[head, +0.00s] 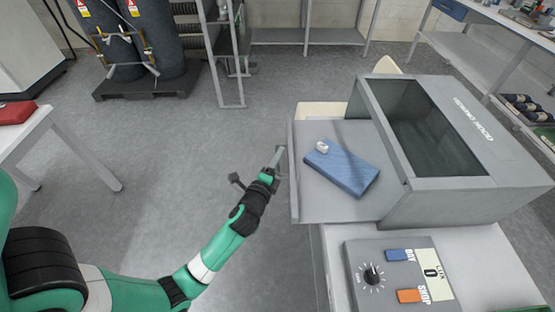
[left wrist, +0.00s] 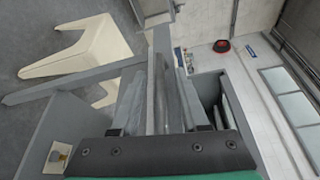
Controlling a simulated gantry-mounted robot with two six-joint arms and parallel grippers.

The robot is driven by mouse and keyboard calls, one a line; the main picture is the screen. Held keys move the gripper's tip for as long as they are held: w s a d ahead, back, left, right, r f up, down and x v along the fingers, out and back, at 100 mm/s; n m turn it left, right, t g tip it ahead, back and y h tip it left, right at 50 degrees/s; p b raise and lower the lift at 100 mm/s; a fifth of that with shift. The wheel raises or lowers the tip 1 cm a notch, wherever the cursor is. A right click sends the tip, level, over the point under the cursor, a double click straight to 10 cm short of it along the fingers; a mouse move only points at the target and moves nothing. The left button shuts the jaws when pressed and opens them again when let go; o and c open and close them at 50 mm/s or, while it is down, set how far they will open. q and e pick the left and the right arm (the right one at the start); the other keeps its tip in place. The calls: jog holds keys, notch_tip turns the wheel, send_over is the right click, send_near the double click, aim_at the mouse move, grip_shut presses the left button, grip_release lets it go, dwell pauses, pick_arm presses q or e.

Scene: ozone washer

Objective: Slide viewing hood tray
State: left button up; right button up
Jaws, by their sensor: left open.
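The grey viewing hood (head: 520,150) stands on a white table at the right, with a dark window on its sloping side. Its tray (head: 325,207) is slid out to the left and has an upright front panel (head: 293,185). A blue pad (head: 342,168) with a small white item (head: 322,146) lies on the tray. My left gripper (head: 279,158) is at the outer left side of the front panel, very close to it. In the left wrist view the open jaws (left wrist: 160,95) point at a thin upright grey edge; contact cannot be made out. My right gripper is not in view.
A control box (head: 395,285) with a knob and blue and orange buttons sits in front of the hood. A cream stool (left wrist: 80,50) stands beyond the tray. A white table with a red case (head: 15,112) is at the left. Floor left of the tray is clear.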

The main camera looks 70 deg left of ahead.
pick_arm(q)
grip_shut()
dwell(1.4)
